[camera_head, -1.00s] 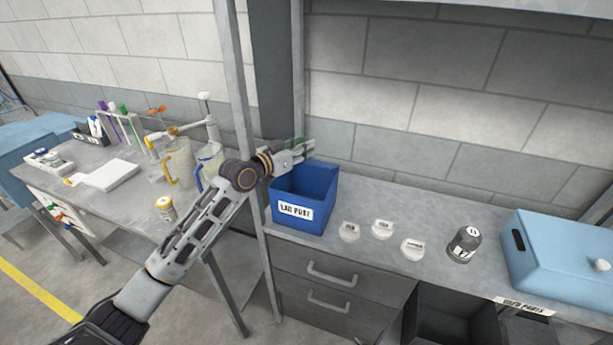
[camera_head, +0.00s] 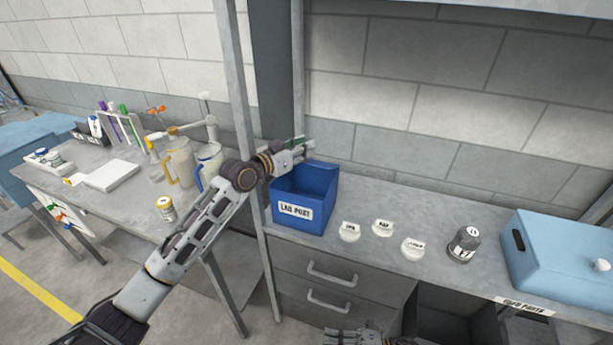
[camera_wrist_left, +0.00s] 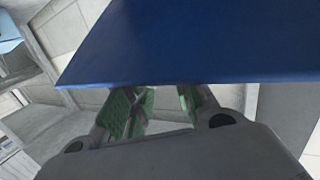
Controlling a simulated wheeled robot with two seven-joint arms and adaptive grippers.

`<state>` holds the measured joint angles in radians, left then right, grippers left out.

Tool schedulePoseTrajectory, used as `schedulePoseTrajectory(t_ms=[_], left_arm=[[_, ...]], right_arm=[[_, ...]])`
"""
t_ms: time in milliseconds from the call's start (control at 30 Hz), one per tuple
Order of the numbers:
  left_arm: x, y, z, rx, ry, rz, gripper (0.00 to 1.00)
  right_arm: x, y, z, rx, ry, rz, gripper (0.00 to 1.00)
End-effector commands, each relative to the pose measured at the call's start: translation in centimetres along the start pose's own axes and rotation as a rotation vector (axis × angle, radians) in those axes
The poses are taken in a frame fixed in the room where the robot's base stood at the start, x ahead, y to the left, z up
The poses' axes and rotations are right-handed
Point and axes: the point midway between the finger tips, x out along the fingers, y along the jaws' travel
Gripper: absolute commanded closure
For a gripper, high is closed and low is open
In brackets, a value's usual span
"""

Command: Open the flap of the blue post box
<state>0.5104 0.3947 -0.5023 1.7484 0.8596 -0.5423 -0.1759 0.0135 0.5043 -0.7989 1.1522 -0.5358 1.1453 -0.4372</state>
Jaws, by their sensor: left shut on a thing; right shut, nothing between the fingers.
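The blue post box (camera_head: 303,226), labelled LAB POST, stands at the left end of the grey workbench. Its top looks open, with dark blue inner faces showing. My left gripper (camera_head: 300,146) is at its upper back edge, shut on the flap; the arm hides part of the box's left side. In the left wrist view a broad blue panel, seemingly the flap (camera_wrist_left: 190,45), reaches down to the green-padded fingers (camera_wrist_left: 158,108). The exact grip is partly hidden. My right gripper (camera_head: 352,337) is shut and empty at the bottom edge, partly cut off.
A light blue case (camera_head: 560,255) is at far right. A grey post (camera_head: 240,100) rises close to my left arm. Jugs (camera_head: 180,162) stand on the left table.

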Motion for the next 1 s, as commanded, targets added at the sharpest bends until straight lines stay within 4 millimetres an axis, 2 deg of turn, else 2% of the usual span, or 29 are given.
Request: schedulePoseTrajectory(t_ms=[33,233,333,433,567,667,767,867,1000], left_arm=[[0.1,-0.2,1.0,-0.002,-0.018,-0.003,1.00],[0.1,-0.2,1.0,-0.002,-0.018,-0.003,1.00],[0.1,-0.2,1.0,-0.002,-0.018,-0.003,1.00],[0.1,-0.2,1.0,-0.002,-0.018,-0.003,1.00],[0.1,-0.2,1.0,-0.002,-0.018,-0.003,1.00],[0.1,-0.2,1.0,-0.002,-0.018,-0.003,1.00],[0.1,-0.2,1.0,-0.002,-0.018,-0.003,1.00],[0.1,-0.2,1.0,-0.002,-0.018,-0.003,1.00],[0.1,-0.2,0.9,-0.002,-0.017,-0.003,1.00]], right_arm=[[0.1,0.2,-0.7,-0.018,0.035,-0.004,1.00],[0.5,1.4,-3.3,-0.096,0.167,-0.012,1.00],[1.1,2.7,-3.9,-0.170,0.223,-0.012,1.00],[2.0,4.3,-3.6,-0.257,0.246,-0.010,1.00],[3.7,7.3,-2.2,-0.397,0.242,-0.004,1.00],[5.1,10.0,-0.9,-0.522,0.226,0.001,1.00],[6.6,13.6,0.6,-0.675,0.202,0.008,1.00],[8.2,18.1,2.1,-0.858,0.165,0.016,1.00],[10.1,25.2,4.0,-1.133,0.096,0.024,1.00]])
